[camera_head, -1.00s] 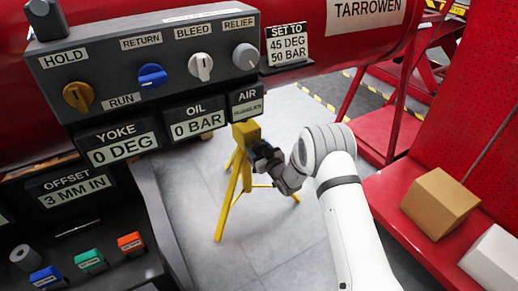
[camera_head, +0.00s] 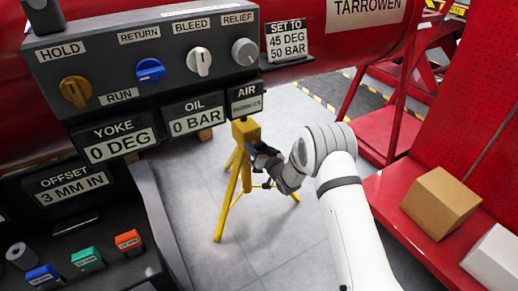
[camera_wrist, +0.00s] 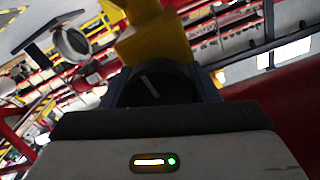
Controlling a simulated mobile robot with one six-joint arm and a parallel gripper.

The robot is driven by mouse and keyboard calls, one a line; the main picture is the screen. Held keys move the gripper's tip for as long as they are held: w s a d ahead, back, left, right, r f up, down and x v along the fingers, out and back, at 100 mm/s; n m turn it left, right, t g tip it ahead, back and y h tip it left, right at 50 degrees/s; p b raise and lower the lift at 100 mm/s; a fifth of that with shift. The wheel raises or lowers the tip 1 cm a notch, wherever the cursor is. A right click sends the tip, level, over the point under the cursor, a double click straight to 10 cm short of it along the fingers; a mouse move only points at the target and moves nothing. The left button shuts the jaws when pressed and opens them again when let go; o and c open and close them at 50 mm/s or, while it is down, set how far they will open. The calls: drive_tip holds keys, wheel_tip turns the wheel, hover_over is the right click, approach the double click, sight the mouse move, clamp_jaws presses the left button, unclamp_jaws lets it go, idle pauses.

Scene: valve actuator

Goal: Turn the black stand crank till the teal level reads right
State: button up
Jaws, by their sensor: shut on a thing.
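A black crank knob (camera_wrist: 152,86) with a white line on its face sits in front of the yellow stand's head (camera_wrist: 150,42) in the wrist view. In the head view the yellow tripod stand (camera_head: 246,131) stands upright on the floor, right of the panel. My gripper (camera_head: 262,160) is at the right side of its head, shut on the crank; my gripper hides most of the crank there. I cannot pick out a teal level in either view. The YOKE display (camera_head: 121,142) reads 0 DEG, the OIL display (camera_head: 195,117) 0 BAR and the OFFSET display (camera_head: 70,190) 3 MM IN.
The grey knob panel (camera_head: 110,75) hangs at upper left on a red cylinder. Its sign (camera_head: 287,40) says SET TO 45 DEG, 50 BAR. A red shelf (camera_head: 400,225) with a cardboard box (camera_head: 438,203) is at right. Floor around the stand looks clear.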

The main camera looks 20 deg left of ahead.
drive_tip(key=shift+a+r+m, duration=0.15)
drive_tip(key=shift+m, duration=0.15)
drive_tip(key=o, duration=1)
drive_tip(key=shift+p+v, duration=1.2)
drive_tip(key=shift+v, duration=2.75)
